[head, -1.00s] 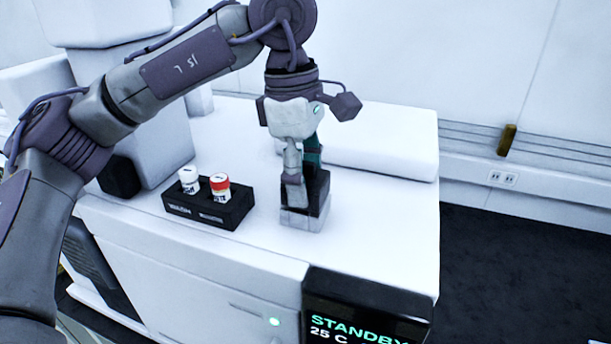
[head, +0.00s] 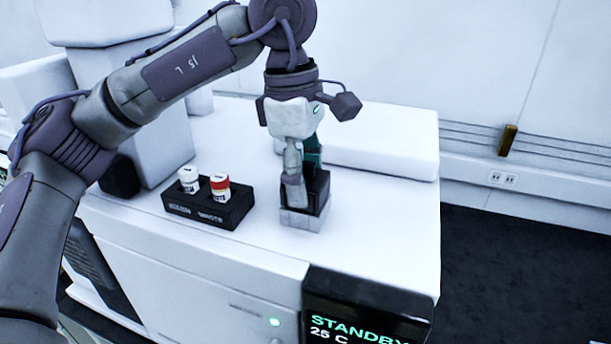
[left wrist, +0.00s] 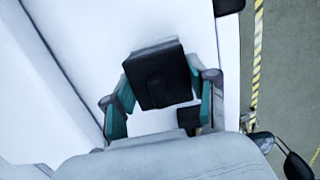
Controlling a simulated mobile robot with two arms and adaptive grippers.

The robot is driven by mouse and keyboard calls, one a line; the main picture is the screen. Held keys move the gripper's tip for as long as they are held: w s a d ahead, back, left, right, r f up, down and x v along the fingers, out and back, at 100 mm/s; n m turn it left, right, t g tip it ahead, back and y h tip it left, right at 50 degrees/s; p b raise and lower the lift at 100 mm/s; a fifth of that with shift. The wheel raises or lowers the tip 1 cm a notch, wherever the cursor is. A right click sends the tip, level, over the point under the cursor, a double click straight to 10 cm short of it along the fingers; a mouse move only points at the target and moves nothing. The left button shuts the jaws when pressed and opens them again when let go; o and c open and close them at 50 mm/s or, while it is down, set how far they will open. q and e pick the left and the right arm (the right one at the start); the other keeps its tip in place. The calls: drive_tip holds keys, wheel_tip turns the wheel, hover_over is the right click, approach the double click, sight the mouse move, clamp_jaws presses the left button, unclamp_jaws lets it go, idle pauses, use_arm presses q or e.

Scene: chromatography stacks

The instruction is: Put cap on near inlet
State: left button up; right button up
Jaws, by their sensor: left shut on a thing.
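My left gripper (head: 300,178) points down over the white instrument top and is shut on a black block, seemingly the cap (left wrist: 160,78). In the left wrist view its two teal fingers (left wrist: 160,95) stand on either side of this dark, square piece. In the head view the black block (head: 319,188) is partly behind the near finger. It stands at a squarish light grey base (head: 302,219), perhaps the near inlet. I cannot tell whether cap and base are separate or fully seated. My right gripper is not in view.
A black rack (head: 207,212) with a white-capped vial (head: 188,181) and a red-banded vial (head: 220,187) stands left of the gripper. A raised white block (head: 380,145) lies behind. The instrument's front display (head: 365,318) reads STANDBY 25 C.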

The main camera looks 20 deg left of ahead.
use_arm(q)
drive_tip(key=shift+f, duration=0.1)
idle(0.8)
drive_tip(key=o, duration=1.1)
drive_tip(key=shift+o, duration=0.2)
drive_tip(key=shift+o, duration=1.2)
drive_tip(key=shift+r+p, duration=3.65)
drive_tip(key=shift+r, duration=1.4)
